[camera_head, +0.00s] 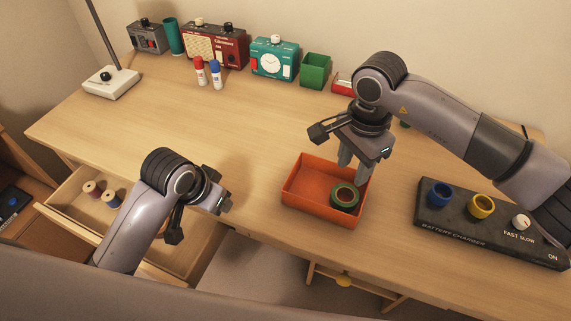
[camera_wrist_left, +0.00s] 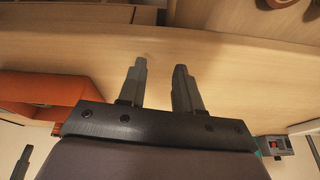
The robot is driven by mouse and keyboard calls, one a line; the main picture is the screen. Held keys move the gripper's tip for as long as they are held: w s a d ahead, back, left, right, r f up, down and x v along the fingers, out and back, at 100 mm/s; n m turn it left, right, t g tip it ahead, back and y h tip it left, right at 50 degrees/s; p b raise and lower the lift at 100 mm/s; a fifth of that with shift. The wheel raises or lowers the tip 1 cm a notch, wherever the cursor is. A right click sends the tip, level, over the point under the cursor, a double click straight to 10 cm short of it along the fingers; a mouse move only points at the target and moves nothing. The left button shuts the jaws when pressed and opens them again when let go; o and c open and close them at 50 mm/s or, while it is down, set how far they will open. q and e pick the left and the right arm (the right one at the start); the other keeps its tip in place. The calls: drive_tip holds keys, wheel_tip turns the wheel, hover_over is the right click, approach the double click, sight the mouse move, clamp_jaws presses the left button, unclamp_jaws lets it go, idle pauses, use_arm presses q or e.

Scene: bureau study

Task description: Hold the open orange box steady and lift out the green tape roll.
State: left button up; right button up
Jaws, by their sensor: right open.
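The open orange box (camera_head: 304,204) stands on the desk, right of centre in the head view; part of it also shows at the left of the left wrist view (camera_wrist_left: 45,86). The green tape roll (camera_head: 345,197) lies inside it, near the right end. My right gripper (camera_head: 353,168) is open and points down over the box's far right part, just behind the tape roll. Whether its fingers touch anything is unclear. My left gripper (camera_wrist_left: 159,67) is open and empty, with its fingers apart, left of the box; its fingers are hard to see in the head view.
A black battery charger (camera_head: 475,233) with blue and yellow rings lies right of the box. An open drawer (camera_head: 71,197) with spools is at the left. The middle desk is clear.

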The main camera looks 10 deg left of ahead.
use_arm(q)
drive_tip(key=shift+g, duration=0.6)
drive_tip(key=w+d+r, duration=0.1)
drive_tip(key=d, duration=0.1)
drive_tip(key=w+d+r, duration=0.1)
drive_tip(key=w+d, duration=0.1)
drive_tip(key=w+d+r, duration=0.1)
drive_tip(key=w+d, duration=0.1)
drive_tip(key=d, duration=0.1)
drive_tip(key=shift+w+d+r, duration=0.1)
drive_tip(key=shift+w+r, duration=0.1)
drive_tip(key=shift+r, duration=0.15)
drive_tip(key=w+d+r+y, duration=0.1)
drive_tip(key=w+d+r, duration=0.35)
drive_tip(key=r, duration=0.25)
drive_tip(key=n+g, duration=0.1)
drive_tip(key=g, duration=0.2)
hover_over(286, 186)
drive_tip(key=f, duration=0.5)
drive_tip(key=shift+w+f, duration=0.2)
drive_tip(key=shift+w, duration=0.05)
drive_tip(key=shift+f, duration=3.5)
clamp_jaws()
